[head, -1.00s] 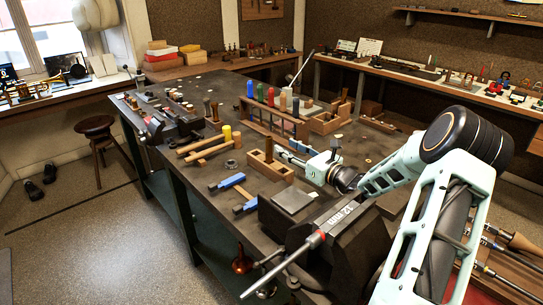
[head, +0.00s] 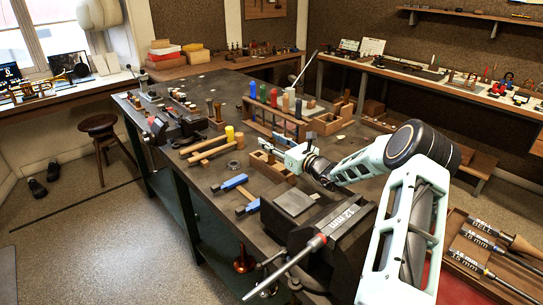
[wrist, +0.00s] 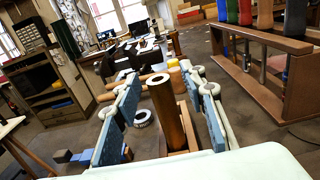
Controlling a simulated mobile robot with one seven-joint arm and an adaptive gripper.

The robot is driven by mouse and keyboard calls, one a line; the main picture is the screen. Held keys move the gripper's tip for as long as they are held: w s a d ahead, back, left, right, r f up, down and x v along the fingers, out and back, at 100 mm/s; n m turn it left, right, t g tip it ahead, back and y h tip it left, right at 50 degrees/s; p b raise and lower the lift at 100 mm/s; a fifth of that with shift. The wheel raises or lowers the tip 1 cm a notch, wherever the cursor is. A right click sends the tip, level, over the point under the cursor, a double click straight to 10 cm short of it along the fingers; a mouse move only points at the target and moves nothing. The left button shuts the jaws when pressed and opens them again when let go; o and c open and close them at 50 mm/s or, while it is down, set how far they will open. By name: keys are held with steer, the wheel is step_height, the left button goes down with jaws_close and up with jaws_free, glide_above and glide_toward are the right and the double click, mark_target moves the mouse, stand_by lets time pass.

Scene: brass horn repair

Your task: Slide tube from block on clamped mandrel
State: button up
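The brown metal tube (wrist: 168,108) stands upright in the wooden block (wrist: 182,136). The block also shows on the bench in the head view (head: 271,171). My gripper (wrist: 160,82) is open, with one finger on each side of the tube and visible gaps between. In the head view my gripper (head: 275,150) is over the block and hides most of the tube. The mandrel (head: 285,267), a slim bare metal rod with a red band, is clamped in the dark vise (head: 350,245). It points toward the front left, past the bench edge.
A wooden rack (head: 272,120) with coloured handles stands behind the block. Mallets (head: 207,147) and a blue-headed hammer (head: 232,183) lie to the left. A tray (head: 490,250) of labelled tools is at the right.

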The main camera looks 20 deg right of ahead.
jaws_close()
steer(key=shift+r, duration=0.15)
stand_by(0.4)
